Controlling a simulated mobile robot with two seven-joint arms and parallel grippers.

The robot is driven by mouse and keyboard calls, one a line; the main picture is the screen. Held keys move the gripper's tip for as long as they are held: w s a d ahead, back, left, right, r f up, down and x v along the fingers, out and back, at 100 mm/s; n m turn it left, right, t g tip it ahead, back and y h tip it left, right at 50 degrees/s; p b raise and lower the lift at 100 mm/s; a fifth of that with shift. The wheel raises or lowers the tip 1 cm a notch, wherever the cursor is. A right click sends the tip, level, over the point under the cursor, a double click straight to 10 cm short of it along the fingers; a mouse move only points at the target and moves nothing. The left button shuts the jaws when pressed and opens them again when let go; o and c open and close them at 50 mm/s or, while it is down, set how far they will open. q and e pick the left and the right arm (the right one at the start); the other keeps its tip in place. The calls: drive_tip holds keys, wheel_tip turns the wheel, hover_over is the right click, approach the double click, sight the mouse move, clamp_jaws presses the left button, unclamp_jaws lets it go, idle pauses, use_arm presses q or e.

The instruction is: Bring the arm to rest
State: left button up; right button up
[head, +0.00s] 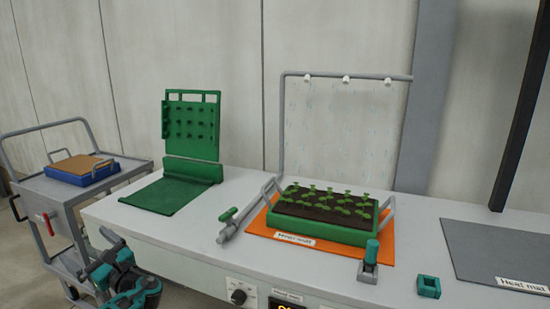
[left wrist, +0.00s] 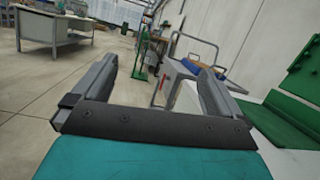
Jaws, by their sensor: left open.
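My left gripper (head: 106,250) is low at the left in the head view, in front of the bench's left end and beside the cart. Its teal and black wrist shows below it. In the left wrist view the two grey fingers of the gripper (left wrist: 158,72) stand wide apart with nothing between them. They point along the room past the cart. The gripper is empty and appears clear of the bench. My right gripper is in neither view.
The bench (head: 200,232) holds a green seedling tray (head: 318,231) on an orange mat (head: 262,225) under a grey nozzle pipe (head: 345,76). A green panel stand (head: 190,165), small green-handled parts and a grey heat mat (head: 490,250) are also there. A cart (head: 50,190) stands left.

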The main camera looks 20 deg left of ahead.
use_arm(q)
drive_tip(key=s+d+f+n+t+h, duration=0.2)
drive_tip(key=s+d+f+t+h, duration=0.1)
drive_tip(key=d+f+h, duration=0.6)
drive_tip(key=s+d+f+n+t+h, duration=0.25)
drive_tip(key=d+f+h, duration=0.4)
drive_tip(key=f, duration=0.55)
drive_tip(key=s+d+r+n+h+p, duration=0.1)
drive_tip(key=s+d+n+h, duration=0.1)
drive_tip(key=d, duration=0.6)
drive_tip(key=s+d+r+n+t+h+p, duration=0.1)
drive_tip(key=s+d+r+n+h, duration=0.1)
drive_tip(key=d, duration=0.7)
drive_tip(key=s+d+r+n+t+h+p, duration=0.1)
drive_tip(key=s+d+r+n+h+p, duration=0.1)
drive_tip(key=s+d+n, duration=0.3)
drive_tip(key=d+n+h, duration=0.1)
drive_tip(key=d+n, duration=0.1)
drive_tip(key=d, duration=0.1)
drive_tip(key=shift+s+d+r, duration=0.15)
drive_tip(key=shift+d+r, duration=0.1)
drive_tip(key=shift+d, duration=0.1)
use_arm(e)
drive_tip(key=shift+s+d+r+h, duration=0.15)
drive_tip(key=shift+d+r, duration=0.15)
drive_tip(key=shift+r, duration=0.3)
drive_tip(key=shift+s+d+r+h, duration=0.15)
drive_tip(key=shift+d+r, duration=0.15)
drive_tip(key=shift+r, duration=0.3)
